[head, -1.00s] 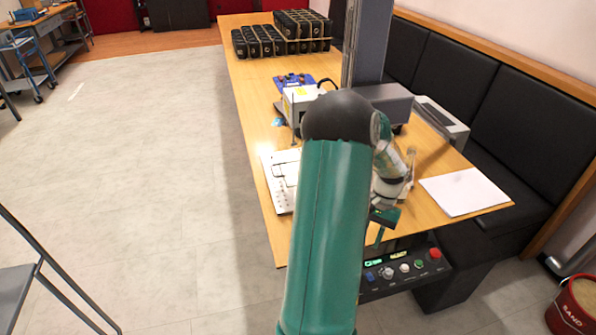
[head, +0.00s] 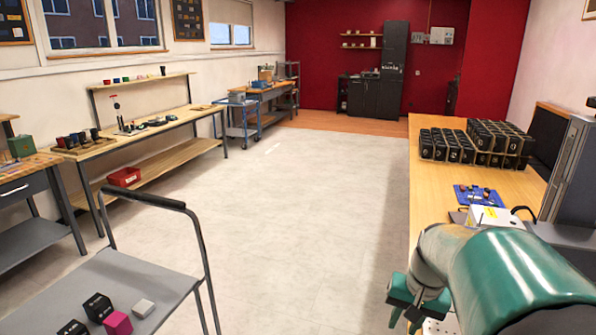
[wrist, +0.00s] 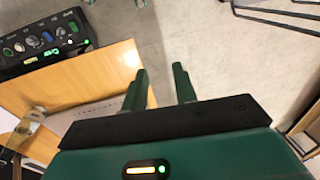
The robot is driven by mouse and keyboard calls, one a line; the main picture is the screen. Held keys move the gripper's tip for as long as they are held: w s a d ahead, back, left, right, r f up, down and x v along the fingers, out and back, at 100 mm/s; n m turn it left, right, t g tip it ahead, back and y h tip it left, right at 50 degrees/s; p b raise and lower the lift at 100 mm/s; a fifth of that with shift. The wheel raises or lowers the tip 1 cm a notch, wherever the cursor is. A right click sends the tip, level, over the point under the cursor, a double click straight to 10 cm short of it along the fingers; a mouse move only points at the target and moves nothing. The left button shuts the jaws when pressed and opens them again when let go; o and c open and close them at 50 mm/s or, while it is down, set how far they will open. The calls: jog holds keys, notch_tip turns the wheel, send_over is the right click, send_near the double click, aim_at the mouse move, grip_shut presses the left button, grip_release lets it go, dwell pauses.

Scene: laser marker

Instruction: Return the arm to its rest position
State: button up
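My green arm fills the lower right of the head view, bent over the near end of the wooden table (head: 425,165). Part of my gripper shows low at the table's left edge in that view. In the wrist view my gripper (wrist: 160,78) has two green fingers with a clear gap between them, and nothing is held. Grey floor shows behind the fingers. The table (wrist: 95,75) and the black control panel (wrist: 45,40) with its buttons lie to the left there.
The laser marker's grey column (head: 572,175) stands on the table behind my arm. Several black cubes (head: 475,143) sit farther back, near a blue plate (head: 478,196). A grey trolley (head: 125,285) with small blocks stands at lower left. Open floor (head: 270,220) lies between.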

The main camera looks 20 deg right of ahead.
jog(key=s+a+r+n+t, duration=0.1)
jog(key=a+r+n, duration=0.1)
jog(key=a, duration=0.5)
jog(key=s+a+r+n+t, duration=0.1)
jog(key=a+r+n, duration=0.2)
jog(key=a, duration=0.5)
jog(key=s+a+r+n+t+h, duration=0.1)
jog(key=a+r+n+t, duration=0.1)
jog(key=a, duration=0.6)
jog(key=shift+s+a+r+n, duration=0.2)
jog(key=shift+r+n, duration=0.25)
jog(key=shift+n, duration=0.25)
